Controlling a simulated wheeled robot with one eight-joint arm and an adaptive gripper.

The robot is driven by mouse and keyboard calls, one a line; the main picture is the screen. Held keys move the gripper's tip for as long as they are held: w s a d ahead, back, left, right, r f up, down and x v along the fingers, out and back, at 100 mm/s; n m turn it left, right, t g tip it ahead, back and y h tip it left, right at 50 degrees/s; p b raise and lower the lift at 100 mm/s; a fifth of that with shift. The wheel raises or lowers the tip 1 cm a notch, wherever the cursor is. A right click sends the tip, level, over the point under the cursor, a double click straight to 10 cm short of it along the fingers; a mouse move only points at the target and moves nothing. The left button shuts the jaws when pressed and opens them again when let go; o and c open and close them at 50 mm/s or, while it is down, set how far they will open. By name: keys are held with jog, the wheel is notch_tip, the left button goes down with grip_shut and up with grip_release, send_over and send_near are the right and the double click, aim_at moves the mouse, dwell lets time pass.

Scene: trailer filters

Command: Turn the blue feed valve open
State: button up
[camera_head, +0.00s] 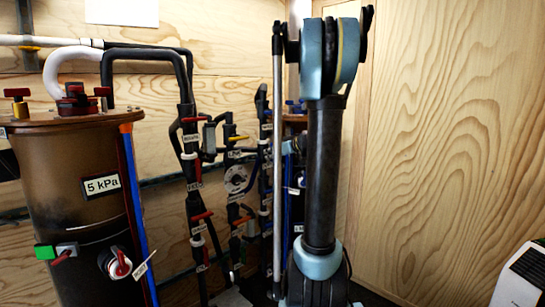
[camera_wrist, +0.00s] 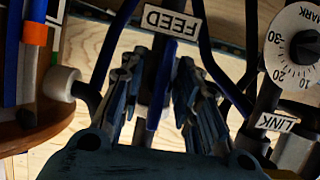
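In the wrist view a narrow blue valve lever (camera_wrist: 161,92) hangs below a white label reading FEED (camera_wrist: 173,21), on a dark pipe. My gripper (camera_wrist: 158,98) is open, with one finger on each side of the lever. The lever lies between the fingers, and a gap shows on both sides of it. The lever's far end and the valve body are partly hidden by shadow and the fingers. In the head view my gripper is hidden, and I cannot make out the feed valve there.
A large brown tank (camera_head: 75,215) marked 5 kPa stands at the left in the head view. Dark pipes with red-handled valves (camera_head: 202,216) stand beside it. In the wrist view a white dial (camera_wrist: 292,45) and a LINK label (camera_wrist: 275,123) are close on the right.

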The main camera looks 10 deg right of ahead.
jog(key=shift+s+d, duration=0.1)
jog(key=v, duration=1.1)
jog(key=shift+s+d, duration=0.2)
jog(key=shift+s, duration=0.05)
